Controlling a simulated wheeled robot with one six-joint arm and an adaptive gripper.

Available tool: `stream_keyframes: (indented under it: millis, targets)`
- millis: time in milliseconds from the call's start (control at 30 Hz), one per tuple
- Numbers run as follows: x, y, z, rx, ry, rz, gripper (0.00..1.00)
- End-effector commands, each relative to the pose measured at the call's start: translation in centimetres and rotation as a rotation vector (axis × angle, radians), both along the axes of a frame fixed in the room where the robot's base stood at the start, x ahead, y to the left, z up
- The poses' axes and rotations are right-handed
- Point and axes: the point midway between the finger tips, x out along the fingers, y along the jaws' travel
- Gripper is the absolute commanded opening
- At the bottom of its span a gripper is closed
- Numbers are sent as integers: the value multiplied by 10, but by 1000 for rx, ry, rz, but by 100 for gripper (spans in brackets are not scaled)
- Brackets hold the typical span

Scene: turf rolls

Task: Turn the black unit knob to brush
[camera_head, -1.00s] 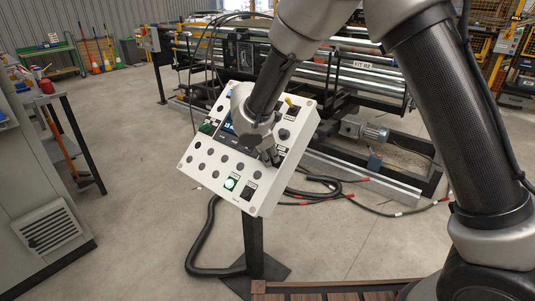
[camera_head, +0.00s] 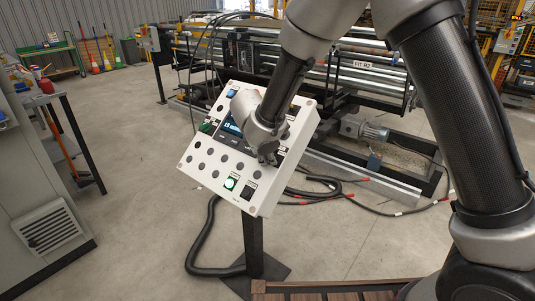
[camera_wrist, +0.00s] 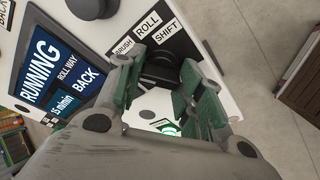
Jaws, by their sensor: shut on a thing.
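The black unit knob (camera_wrist: 160,68) sits on the white control panel (camera_head: 209,172), below the labels BRUSH (camera_wrist: 124,46), ROLL and SHIFT in the wrist view. My gripper (camera_wrist: 158,85) is shut on this knob, with one green-padded finger on each side of it. I cannot tell which label the knob points to. In the head view my gripper (camera_head: 267,157) is at the right part of the panel and hides the knob.
A lit green button (camera_head: 230,183) and a black switch (camera_head: 249,190) are low on the panel. Another dark knob (camera_wrist: 90,8) is nearby. A black post (camera_head: 253,245) carries the panel.

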Motion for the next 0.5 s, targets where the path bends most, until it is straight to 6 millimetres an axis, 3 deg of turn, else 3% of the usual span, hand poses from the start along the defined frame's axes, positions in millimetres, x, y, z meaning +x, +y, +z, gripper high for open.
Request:
stream_keyframes:
  millis: [500]
  targets:
    - [-1,0,0,116,-90,-173,13]
